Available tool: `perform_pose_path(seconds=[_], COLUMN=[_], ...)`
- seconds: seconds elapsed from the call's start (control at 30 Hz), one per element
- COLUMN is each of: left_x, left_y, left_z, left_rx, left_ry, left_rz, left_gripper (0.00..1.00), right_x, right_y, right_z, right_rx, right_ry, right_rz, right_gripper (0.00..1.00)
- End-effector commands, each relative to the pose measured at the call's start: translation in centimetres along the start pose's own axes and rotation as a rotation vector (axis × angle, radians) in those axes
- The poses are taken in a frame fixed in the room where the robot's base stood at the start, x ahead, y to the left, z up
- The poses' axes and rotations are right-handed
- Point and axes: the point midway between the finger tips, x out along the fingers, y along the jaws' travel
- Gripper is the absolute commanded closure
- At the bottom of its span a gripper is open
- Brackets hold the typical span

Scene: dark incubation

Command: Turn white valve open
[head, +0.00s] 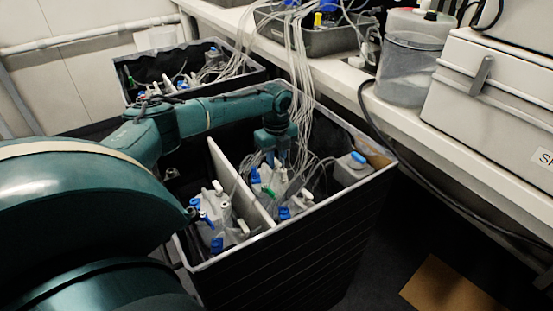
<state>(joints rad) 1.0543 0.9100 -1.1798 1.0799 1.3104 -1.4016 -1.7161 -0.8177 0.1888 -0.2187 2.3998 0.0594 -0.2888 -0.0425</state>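My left arm comes in from the left and reaches over the black bin (290,262). My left gripper (277,160) points down into the bin's right compartment, above a clear bottle with tubing. Its fingertips are small and dark among the tubes, so I cannot tell whether they are open or touch anything. White valve pieces show on the bottles: one (217,186) on the left compartment's bottle and another (244,227) near the front wall. I cannot tell which one is the task's white valve. Blue valves (284,213) and a green valve (269,192) sit close by. My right gripper is not in view.
A white divider (236,180) splits the bin. A bundle of clear tubes (301,75) hangs from the bench (345,85) into it, beside my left gripper. A second bin (128,97) stands behind. A clear bucket (405,70) and a white case (495,90) stand on the bench.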

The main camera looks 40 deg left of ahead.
Motion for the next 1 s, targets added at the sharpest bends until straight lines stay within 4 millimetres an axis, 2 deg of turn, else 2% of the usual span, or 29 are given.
perform_pose_path(seconds=[0.03,0.27,0.67,0.9,1.0], left_x=[0.0,0.0,-0.2,-0.5,-0.6], left_y=[0.0,0.0,0.0,0.0,0.0], left_z=[0.0,0.0,-0.1,-0.1,-0.1], left_rx=[0.000,0.001,-0.029,-0.154,-0.236], left_ry=[0.000,0.000,0.001,0.003,0.003], left_rz=[0.000,0.000,0.001,0.003,0.004], left_gripper=[0.81,1.00,1.00,1.00,1.00], right_x=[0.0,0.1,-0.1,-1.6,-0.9], right_y=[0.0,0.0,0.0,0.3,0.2], right_z=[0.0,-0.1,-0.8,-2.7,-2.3], right_rx=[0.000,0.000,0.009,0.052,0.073], right_ry=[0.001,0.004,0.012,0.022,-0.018], right_rz=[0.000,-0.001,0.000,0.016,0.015], right_gripper=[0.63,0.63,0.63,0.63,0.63])
